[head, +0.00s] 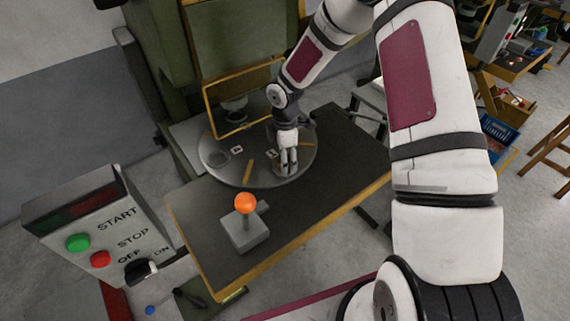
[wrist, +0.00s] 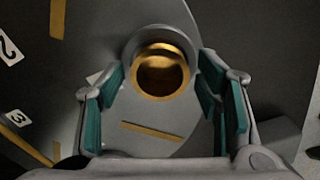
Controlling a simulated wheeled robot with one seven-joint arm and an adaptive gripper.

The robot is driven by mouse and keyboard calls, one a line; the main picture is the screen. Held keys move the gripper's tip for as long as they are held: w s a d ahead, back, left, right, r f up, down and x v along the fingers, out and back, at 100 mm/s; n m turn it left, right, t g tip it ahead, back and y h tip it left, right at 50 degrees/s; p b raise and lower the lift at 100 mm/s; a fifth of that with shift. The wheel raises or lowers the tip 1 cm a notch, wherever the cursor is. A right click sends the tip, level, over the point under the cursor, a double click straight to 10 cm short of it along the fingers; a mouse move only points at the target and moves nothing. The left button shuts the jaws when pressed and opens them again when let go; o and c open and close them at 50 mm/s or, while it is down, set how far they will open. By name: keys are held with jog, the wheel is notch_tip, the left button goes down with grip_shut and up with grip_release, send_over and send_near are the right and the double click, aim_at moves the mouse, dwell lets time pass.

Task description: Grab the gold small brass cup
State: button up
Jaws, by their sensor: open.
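A gold brass cup (wrist: 160,73) shows in the wrist view, its round open mouth facing the camera. It sits between the teal pads of my gripper (wrist: 165,88), near the far ends of the fingers. My gripper is open, with gaps visible on both sides of the cup. In the head view my gripper (head: 287,165) points down over the round grey plate (head: 225,171) on the table. The cup cannot be made out there, as the gripper covers that spot.
The dark table (head: 345,150) has a yellow edge. A joystick with an orange ball (head: 246,203) stands at its front. A yellow-framed panel (head: 243,98) rises behind the plate. A control box (head: 105,235) with green and red buttons stands at the left. The table's right side is clear.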

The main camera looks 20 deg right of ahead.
jog(key=shift+f, duration=0.2)
jog(key=c, duration=1.3)
